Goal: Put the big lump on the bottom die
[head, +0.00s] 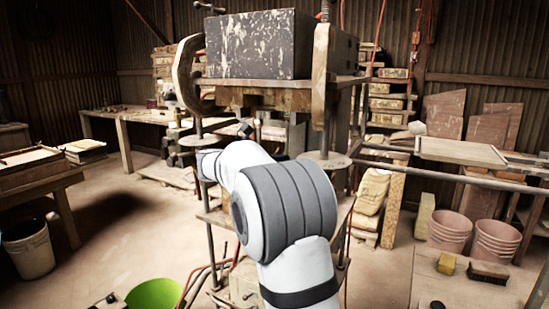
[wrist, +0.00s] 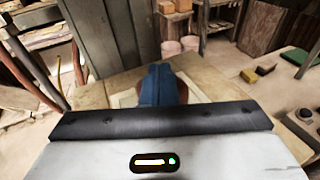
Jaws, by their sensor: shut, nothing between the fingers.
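My gripper (wrist: 160,84) shows in the wrist view as blue fingers closed together, with nothing seen between them. Behind the fingertips a brown lump (wrist: 183,91) shows only as narrow edges on both sides. Most of it is hidden, so its full size and whether the fingers touch it cannot be told. It appears to lie within a pale square frame, seemingly the bottom die (wrist: 118,101), on the tan press bed (wrist: 93,99). In the head view my arm covers this area, and neither the gripper, the lump nor the die can be made out.
The press (head: 318,95) carries a big dark block (head: 258,45) overhead, between upright columns. A green bowl (head: 154,293) is low in front. Pink buckets (head: 450,230) stand at right, near a bench with a yellow block (head: 446,263) and a brush (head: 488,270).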

